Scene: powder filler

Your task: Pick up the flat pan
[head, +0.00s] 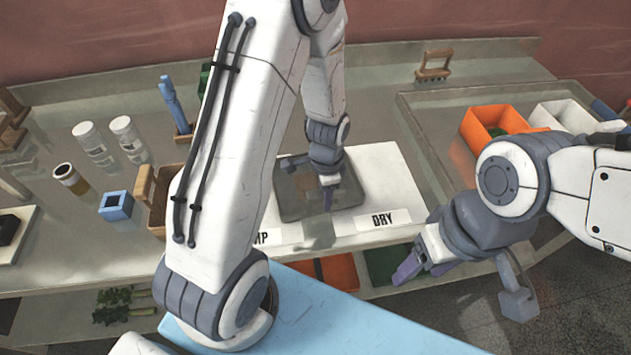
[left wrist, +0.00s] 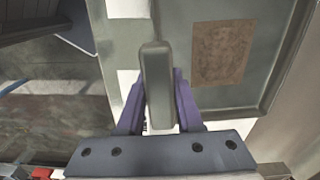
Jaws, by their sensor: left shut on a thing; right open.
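The flat pan (head: 290,200) is a dark grey shallow tray lying over the white board in the middle of the head view. In the left wrist view the pan (left wrist: 272,50) fills the right side, with a brown patch on its floor. I cannot tell whether the pan touches the board. My right gripper (head: 425,270) is open and empty, off the counter's front edge.
The white board (head: 385,165) has a "DRY" label (head: 384,220) and another partly hidden one. An orange bin (head: 478,130) and a white bin (head: 565,115) stand at right. White jars (head: 90,138), a blue square holder (head: 116,205) and a wooden caddy (head: 160,190) stand at left.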

